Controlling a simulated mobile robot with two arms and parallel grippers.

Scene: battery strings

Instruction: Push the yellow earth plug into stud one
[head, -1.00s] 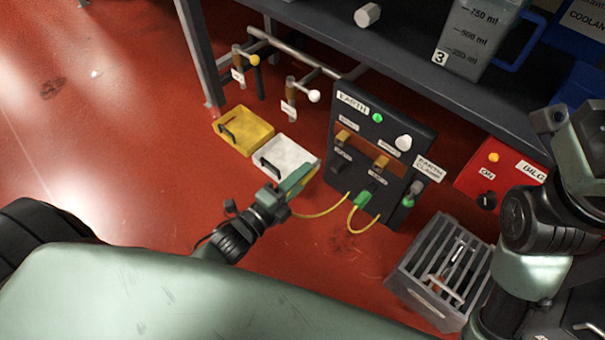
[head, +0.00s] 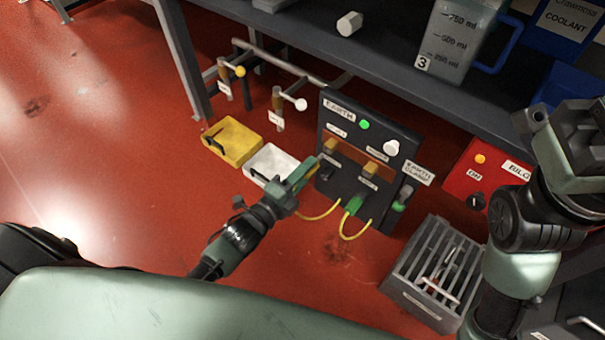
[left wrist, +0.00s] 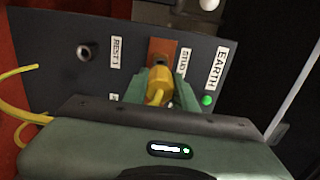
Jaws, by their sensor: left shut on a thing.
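My left gripper (head: 308,174) is at the left side of the dark earth panel (head: 335,194). In the left wrist view, its green fingers (left wrist: 157,90) are shut on the yellow earth plug (left wrist: 156,84). The plug points at the copper-brown block (left wrist: 161,50) beside the label reading STUD; its tip is hidden, so I cannot tell how far it is in. A yellow cable (head: 318,216) hangs below the gripper in the head view. My right gripper is not clearly in view; only right arm links show at the right.
A dark socket (left wrist: 86,52) labelled REST sits beside the stud. A green plug (head: 353,205) is on the panel's lower part. Yellow (head: 232,140) and white (head: 270,160) boxes lie left of the panel. A grey slotted crate (head: 410,292) stands front right, below a red box (head: 478,178).

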